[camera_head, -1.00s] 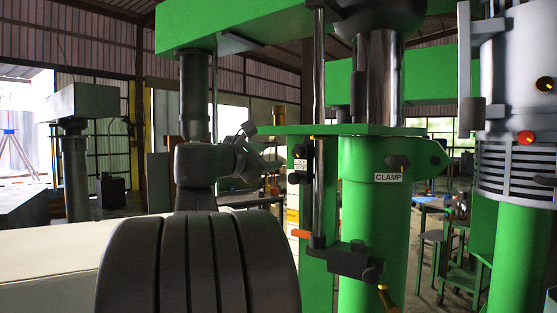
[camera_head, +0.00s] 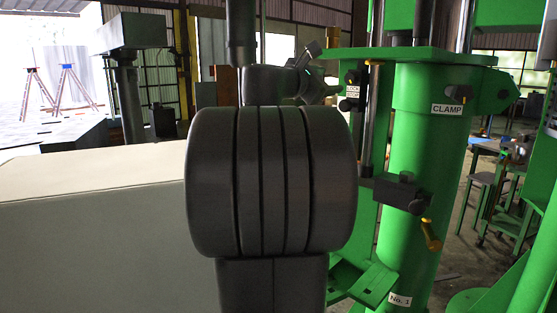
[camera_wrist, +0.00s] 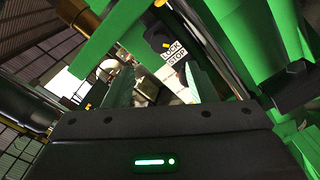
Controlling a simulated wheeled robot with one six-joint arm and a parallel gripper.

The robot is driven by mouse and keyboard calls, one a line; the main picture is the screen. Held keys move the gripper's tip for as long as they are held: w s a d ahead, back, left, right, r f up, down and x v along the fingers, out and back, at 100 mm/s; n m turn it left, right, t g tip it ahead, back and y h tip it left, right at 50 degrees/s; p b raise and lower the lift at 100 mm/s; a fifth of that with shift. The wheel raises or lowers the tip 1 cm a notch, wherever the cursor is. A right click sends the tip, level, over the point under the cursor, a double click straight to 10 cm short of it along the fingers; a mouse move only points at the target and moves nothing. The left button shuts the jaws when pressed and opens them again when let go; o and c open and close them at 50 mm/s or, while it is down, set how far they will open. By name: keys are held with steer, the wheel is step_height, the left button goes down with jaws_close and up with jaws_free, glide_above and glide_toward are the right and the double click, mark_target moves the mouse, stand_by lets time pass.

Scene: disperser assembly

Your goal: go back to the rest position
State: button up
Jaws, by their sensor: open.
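My gripper (camera_head: 322,74) shows small beyond my dark ribbed arm joint in the head view, beside the green disperser frame. In the wrist view, my gripper's (camera_wrist: 160,80) two fingers stand apart with nothing held between them. The green clamp column (camera_head: 428,150) of the disperser stands to the right of my gripper, with a CLAMP label. The black lock/stop switch (camera_wrist: 160,40) and its labels appear just beyond the fingers in the wrist view. I cannot tell the exact gap between my gripper and the frame.
A pale flat-topped block (camera_head: 100,205) fills the lower left. Stools (camera_head: 490,195) stand at the right. Open floor shows at the far left.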

mark_target(348, 79)
steer(key=p+x, duration=0.1)
steer(key=x, duration=0.7)
steer(key=shift+w+d+f, duration=0.1)
steer(key=shift+w+d, duration=0.1)
steer(key=shift+s+a, duration=0.1)
